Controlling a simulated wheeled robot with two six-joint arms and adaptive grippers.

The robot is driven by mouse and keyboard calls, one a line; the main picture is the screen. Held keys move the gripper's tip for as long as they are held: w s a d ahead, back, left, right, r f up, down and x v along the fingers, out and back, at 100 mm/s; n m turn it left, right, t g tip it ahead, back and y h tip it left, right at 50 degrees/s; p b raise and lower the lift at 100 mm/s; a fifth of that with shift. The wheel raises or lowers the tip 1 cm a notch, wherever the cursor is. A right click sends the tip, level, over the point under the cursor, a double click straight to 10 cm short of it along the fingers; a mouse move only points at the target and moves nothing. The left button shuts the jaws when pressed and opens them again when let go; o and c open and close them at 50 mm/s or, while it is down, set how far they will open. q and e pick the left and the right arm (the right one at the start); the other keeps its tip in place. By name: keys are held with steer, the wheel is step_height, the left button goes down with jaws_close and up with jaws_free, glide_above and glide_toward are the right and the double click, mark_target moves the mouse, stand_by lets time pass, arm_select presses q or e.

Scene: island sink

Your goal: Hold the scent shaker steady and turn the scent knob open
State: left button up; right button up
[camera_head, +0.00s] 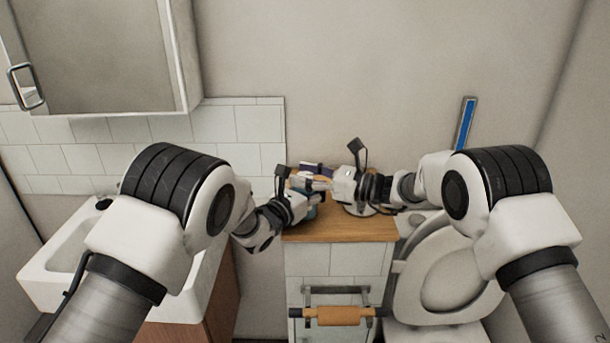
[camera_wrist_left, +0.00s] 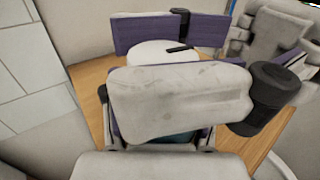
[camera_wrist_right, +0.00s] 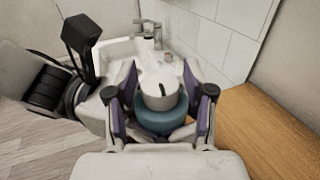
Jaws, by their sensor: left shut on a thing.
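The scent shaker has a white knob on top, with a short black mark, and a blue-green body. In the right wrist view, the scent knob (camera_wrist_right: 160,95) sits above the shaker body (camera_wrist_right: 160,120). My left gripper (camera_head: 309,203) is shut on the body; in the left wrist view a sliver of the body (camera_wrist_left: 183,137) shows below a pale part that hides most of it. My right gripper (camera_head: 316,176) is open, its purple pads on either side of the knob, with narrow gaps visible. The knob also shows in the left wrist view (camera_wrist_left: 160,51).
A white sink (camera_head: 58,270) is at the left, a toilet (camera_head: 448,275) at the right. A wall cabinet (camera_head: 95,55) hangs at upper left.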

steer(key=c, duration=0.6)
steer(key=shift+n+g+y, duration=0.3)
steer(key=shift+n+g, duration=0.5)
steer(key=shift+g, duration=0.3)
steer(key=shift+c, duration=0.2)
steer(key=o, duration=1.2)
steer(key=v, duration=1.2)
